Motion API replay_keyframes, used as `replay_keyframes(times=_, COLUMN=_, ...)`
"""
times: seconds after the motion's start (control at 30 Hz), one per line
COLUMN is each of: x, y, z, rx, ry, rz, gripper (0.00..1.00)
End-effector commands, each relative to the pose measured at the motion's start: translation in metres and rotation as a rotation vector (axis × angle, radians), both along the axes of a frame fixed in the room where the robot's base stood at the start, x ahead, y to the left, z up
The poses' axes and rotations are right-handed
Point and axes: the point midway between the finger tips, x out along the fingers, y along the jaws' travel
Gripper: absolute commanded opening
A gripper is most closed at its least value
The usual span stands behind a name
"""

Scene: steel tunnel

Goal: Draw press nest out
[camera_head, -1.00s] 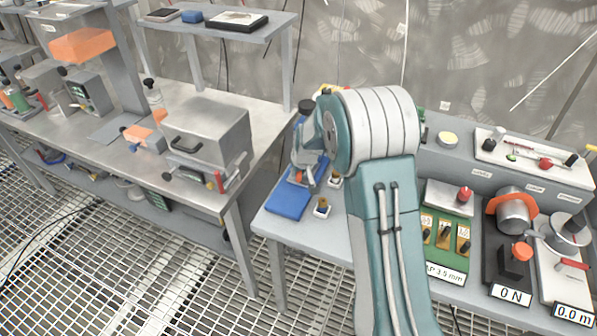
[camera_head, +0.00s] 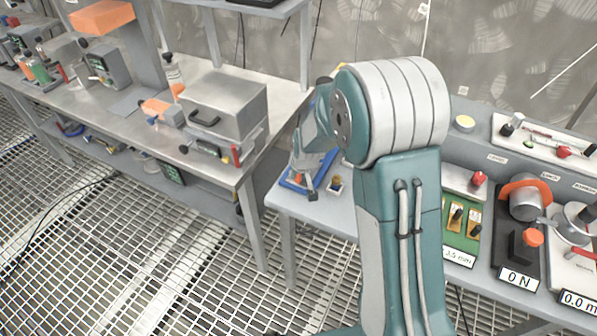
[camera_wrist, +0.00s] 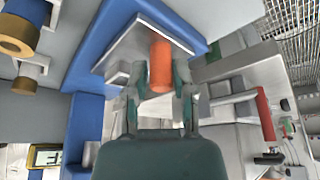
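A blue fixture (camera_head: 325,170) stands at the front left corner of the right bench. In the wrist view its blue frame (camera_wrist: 87,110) surrounds a pale plate, with an upright-looking orange cylinder (camera_wrist: 160,65) in front of the plate. I cannot tell for sure which part is the press nest. My gripper (camera_wrist: 158,95) has a finger on each side of the orange cylinder's near end, with gaps visible at both sides. In the head view my gripper (camera_head: 304,185) is low over the blue fixture and covers much of it.
Brass-topped pieces (camera_wrist: 16,45) stand beside the blue frame. A red-orange handle (camera_wrist: 265,115) is at the right in the wrist view. A steel box (camera_head: 225,105) is on the left bench. Gauges and a 0 N display (camera_head: 517,278) are at the right.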

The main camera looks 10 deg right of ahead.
Motion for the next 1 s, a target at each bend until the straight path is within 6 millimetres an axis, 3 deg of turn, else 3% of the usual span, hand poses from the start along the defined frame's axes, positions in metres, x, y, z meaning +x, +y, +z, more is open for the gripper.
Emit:
replay_keyframes(times=0.47, x=-0.001, y=0.0, z=0.004, rx=-0.001, ry=-0.002, rz=0.001, gripper=0.62)
replay_keyframes(times=1.0, x=-0.035, y=-0.004, z=0.089, rx=-0.003, ry=-0.003, rz=0.0, gripper=0.62)
